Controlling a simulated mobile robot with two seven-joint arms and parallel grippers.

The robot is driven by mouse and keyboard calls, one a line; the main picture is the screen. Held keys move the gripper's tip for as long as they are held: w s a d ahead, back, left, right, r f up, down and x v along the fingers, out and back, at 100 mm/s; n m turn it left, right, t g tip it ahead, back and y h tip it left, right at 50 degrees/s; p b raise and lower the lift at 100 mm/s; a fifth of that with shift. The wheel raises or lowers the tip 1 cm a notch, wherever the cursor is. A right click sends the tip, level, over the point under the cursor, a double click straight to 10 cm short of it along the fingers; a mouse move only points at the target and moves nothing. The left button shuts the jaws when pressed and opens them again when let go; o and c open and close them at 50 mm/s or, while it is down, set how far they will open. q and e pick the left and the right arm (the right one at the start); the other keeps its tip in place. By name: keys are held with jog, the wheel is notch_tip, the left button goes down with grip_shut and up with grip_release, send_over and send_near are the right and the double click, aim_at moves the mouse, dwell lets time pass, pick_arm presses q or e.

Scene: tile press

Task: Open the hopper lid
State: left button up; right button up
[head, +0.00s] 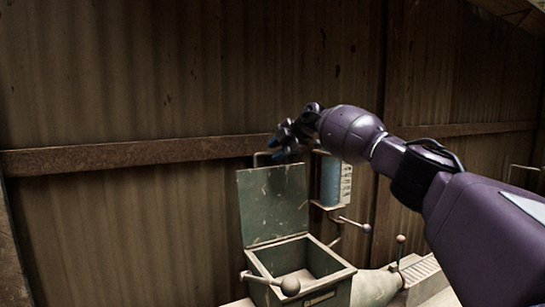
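The hopper (318,291) is a green-grey open-topped metal box at the lower middle of the head view. Its lid (272,203) stands upright at the back edge, open, and the inside of the hopper shows. My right gripper (279,142) is just above the lid's top right corner. Its fingers are dark with blue tips. They are too small and dark to tell whether they are open or shut, or whether they touch the lid. My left gripper is not in view.
A blue cylinder (330,181) stands on a bracket behind the lid, partly below my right arm. Levers with ball knobs (290,286) stick out at the hopper's front and right side. A corrugated wall (180,75) with a rusty beam (130,155) closes off the back.

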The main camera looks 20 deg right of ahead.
jog(key=b+v, duration=0.1)
jog(key=v, duration=0.7)
jog(key=shift+s+r, duration=0.1)
jog(key=shift+s, duration=0.05)
dwell(0.3)
